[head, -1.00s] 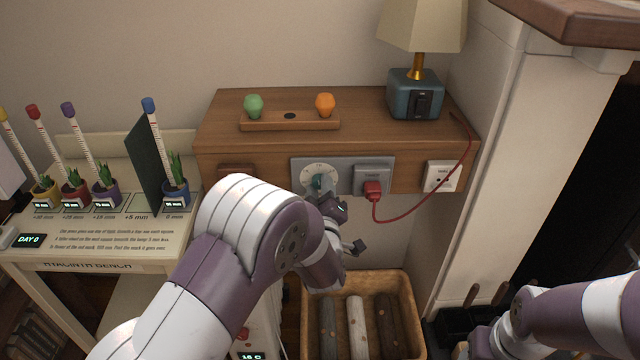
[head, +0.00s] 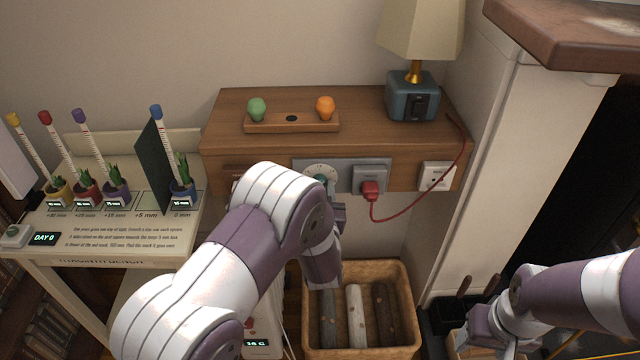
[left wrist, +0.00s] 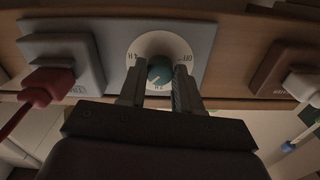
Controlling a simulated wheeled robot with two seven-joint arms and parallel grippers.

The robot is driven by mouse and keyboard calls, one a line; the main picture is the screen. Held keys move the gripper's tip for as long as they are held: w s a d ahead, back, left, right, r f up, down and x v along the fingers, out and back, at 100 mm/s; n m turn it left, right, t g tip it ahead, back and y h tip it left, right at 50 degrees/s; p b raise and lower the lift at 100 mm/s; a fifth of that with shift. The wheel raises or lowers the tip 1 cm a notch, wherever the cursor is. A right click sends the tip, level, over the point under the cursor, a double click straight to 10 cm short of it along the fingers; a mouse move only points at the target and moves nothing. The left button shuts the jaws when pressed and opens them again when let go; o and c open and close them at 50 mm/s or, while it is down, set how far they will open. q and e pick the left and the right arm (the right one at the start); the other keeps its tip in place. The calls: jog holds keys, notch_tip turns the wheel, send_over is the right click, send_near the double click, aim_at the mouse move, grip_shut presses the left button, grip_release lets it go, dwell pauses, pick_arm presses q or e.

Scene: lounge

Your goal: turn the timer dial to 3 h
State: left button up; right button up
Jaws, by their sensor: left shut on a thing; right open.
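The timer dial is a teal knob on a round white face in a grey plate (head: 300,172) on the front of the wooden shelf. In the head view my left arm partly covers the dial (head: 321,178). In the left wrist view, the knob (left wrist: 160,69) sits between the fingers of my left gripper (left wrist: 160,82), which is shut on it. The knob's pointer is too small to read surely. My right gripper (head: 492,338) is open, low at the right.
A red plug (head: 370,191) sits in the socket beside the dial, its cord running right to the lamp (head: 413,95). A basket of logs (head: 408,300) stands below. The plant bench (head: 100,240) is at left, the pale pillar (head: 510,150) at right.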

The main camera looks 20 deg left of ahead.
pick_arm(q)
jog(key=shift+f+m+p, duration=0.1)
jog(key=shift+m+p, duration=0.3)
jog(key=shift+m, duration=0.5)
jog(key=shift+s, duration=0.1)
jog(key=o, duration=1)
jog(key=shift+o, duration=0.2)
jog(key=p+v, duration=0.2)
jog(key=v, duration=1)
jog(key=shift+s, duration=0.35)
jog(key=shift+d, duration=0.1)
